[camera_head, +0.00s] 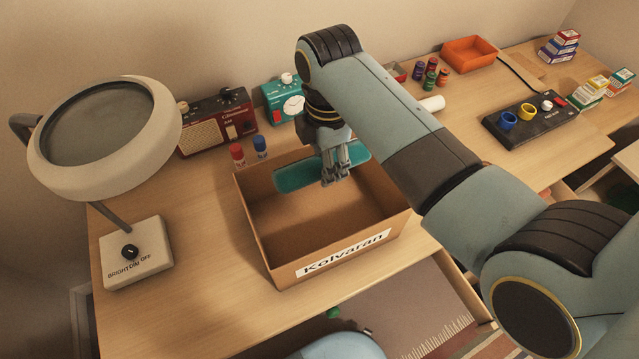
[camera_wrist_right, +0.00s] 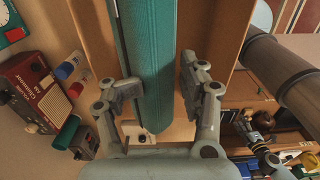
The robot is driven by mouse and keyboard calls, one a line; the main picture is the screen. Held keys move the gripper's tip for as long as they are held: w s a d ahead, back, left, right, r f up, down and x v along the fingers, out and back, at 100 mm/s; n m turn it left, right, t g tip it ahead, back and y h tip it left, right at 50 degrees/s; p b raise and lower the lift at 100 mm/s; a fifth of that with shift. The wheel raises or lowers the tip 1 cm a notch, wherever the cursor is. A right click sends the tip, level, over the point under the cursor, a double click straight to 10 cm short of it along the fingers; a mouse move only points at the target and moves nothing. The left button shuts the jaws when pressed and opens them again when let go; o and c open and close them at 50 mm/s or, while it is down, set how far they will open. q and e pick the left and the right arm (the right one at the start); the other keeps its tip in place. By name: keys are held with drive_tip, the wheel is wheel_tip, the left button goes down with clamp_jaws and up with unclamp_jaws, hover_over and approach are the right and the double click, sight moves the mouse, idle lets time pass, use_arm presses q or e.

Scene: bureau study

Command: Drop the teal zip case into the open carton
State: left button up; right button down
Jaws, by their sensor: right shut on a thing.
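The teal zip case (camera_head: 300,175) is held by my right gripper (camera_head: 337,178) over the back part of the open carton (camera_head: 270,243). The carton is brown cardboard with a "Kolvaran" label on its front wall. In the right wrist view the case (camera_wrist_right: 150,60) runs between the two fingers of my right gripper (camera_wrist_right: 148,88), which is shut on it. The carton wall (camera_wrist_right: 225,35) shows beside it. I cannot tell how far the case is below the carton's rim.
A magnifier lamp (camera_head: 150,255) stands left of the carton. A red radio (camera_head: 218,122), a teal device (camera_head: 285,98) and small red and blue bottles (camera_head: 259,147) stand behind it. An orange tray (camera_head: 470,54) and a black panel (camera_head: 530,122) lie to the right.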

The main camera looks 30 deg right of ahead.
use_arm(q)
drive_tip(key=shift+s, duration=0.4)
use_arm(e)
drive_tip(key=shift+c, duration=1.9)
unclamp_jaws()
wheel_tip(320, 180, up, 12)
